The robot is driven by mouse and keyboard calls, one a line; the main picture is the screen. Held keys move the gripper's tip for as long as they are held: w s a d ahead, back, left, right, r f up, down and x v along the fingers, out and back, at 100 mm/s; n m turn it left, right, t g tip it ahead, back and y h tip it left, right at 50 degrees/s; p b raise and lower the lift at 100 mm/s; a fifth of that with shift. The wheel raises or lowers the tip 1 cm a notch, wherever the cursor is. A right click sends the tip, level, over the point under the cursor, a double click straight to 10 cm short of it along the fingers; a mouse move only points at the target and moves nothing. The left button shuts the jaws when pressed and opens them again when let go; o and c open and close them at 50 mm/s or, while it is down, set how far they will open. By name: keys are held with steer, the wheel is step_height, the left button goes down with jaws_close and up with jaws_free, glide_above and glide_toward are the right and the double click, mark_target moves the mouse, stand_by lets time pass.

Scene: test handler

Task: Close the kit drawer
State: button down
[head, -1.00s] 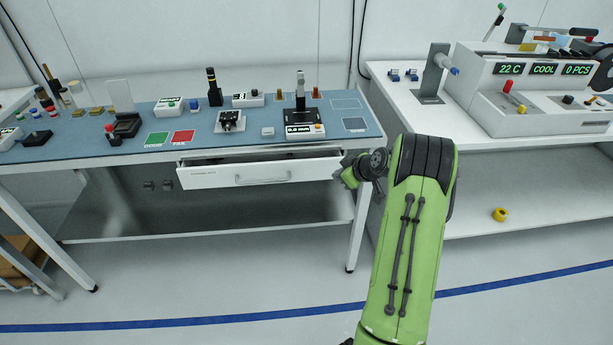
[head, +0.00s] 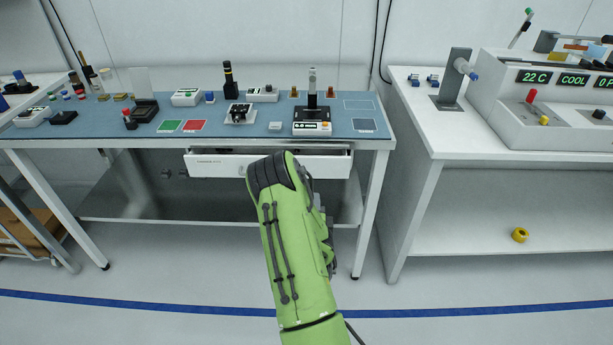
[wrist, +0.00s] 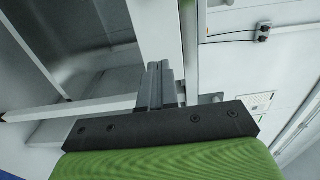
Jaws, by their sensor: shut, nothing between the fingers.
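The kit drawer (head: 215,165) is under the blue-topped bench. It stands partly open, with its white front out from the bench and a dark gap showing above it. In the head view my green arm covers the middle of the drawer front and most of its handle. My gripper is hidden behind the arm there. In the wrist view my gripper (wrist: 160,72) shows its two grey fingers together, with nothing between them. Pale panels lie close around the fingertips; I cannot tell whether they touch the drawer.
The blue bench top (head: 330,103) carries several small devices and red and green mats. A bench leg (head: 375,215) stands right of the drawer. A white table (head: 440,135) with a machine is further right. A yellow ring (head: 519,235) lies on its lower shelf. The floor in front looks clear.

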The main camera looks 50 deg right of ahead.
mark_target(315, 168)
steer(key=p+x, duration=0.1)
steer(key=x, duration=1)
steer(key=shift+w+d, duration=0.2)
steer(key=shift+d, duration=0.15)
